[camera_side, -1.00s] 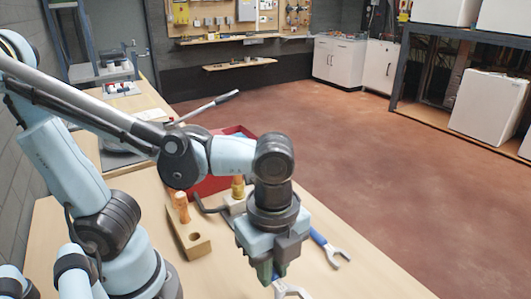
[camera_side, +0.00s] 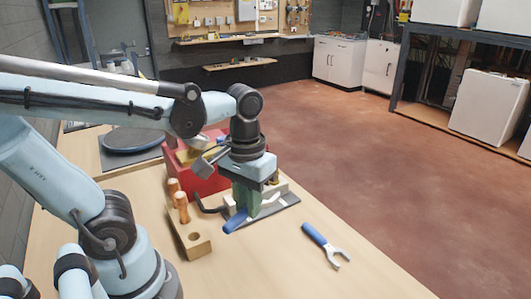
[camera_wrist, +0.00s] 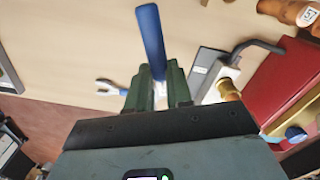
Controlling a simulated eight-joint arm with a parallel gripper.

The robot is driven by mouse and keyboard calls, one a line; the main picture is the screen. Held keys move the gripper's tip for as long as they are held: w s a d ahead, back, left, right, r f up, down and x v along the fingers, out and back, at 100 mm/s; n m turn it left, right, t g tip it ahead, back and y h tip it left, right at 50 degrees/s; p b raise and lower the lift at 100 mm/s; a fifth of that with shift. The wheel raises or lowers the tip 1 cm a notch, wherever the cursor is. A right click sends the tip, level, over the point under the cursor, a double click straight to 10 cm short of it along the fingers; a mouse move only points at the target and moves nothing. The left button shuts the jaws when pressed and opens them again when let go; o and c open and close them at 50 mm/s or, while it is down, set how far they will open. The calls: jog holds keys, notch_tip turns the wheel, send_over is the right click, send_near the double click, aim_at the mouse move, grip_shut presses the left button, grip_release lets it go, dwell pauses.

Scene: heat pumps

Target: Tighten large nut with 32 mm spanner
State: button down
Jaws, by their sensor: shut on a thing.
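My gripper (camera_side: 243,208) is shut on a spanner with a blue handle (camera_side: 236,221). In the wrist view the blue handle (camera_wrist: 150,38) sticks out ahead of my gripper (camera_wrist: 158,82); the spanner's head is hidden by the fingers. My gripper hangs over the table beside the pipe fixture. A brass nut (camera_wrist: 228,90) shows on the fixture in the wrist view, to the right of my fingers and apart from them. Spanner sizes are unreadable.
A grey bent pipe (camera_side: 206,207) leads from the fixture on its dark plate (camera_side: 283,201). A red toolbox (camera_side: 183,166) stands behind. A wooden block (camera_side: 194,240) with copper-coloured pieces (camera_side: 182,208) stands left. The front table is clear apart from the loose spanner.

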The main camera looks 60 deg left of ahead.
jog(key=a+f+n, duration=0.4)
jog(key=a+n, duration=0.2)
jog(key=n, duration=0.1)
jog(key=shift+w+a+f, duration=0.3)
jog(key=shift+a, duration=0.1)
dwell(0.6)
jog(key=shift+w+a, duration=0.1)
jog(key=shift+a, duration=0.1)
dwell(0.8)
jog(key=shift+w+a, duration=0.2)
jog(key=shift+a, duration=0.1)
jog(key=shift+w+a, duration=0.35)
jog(key=shift+a, duration=0.3)
dwell(0.3)
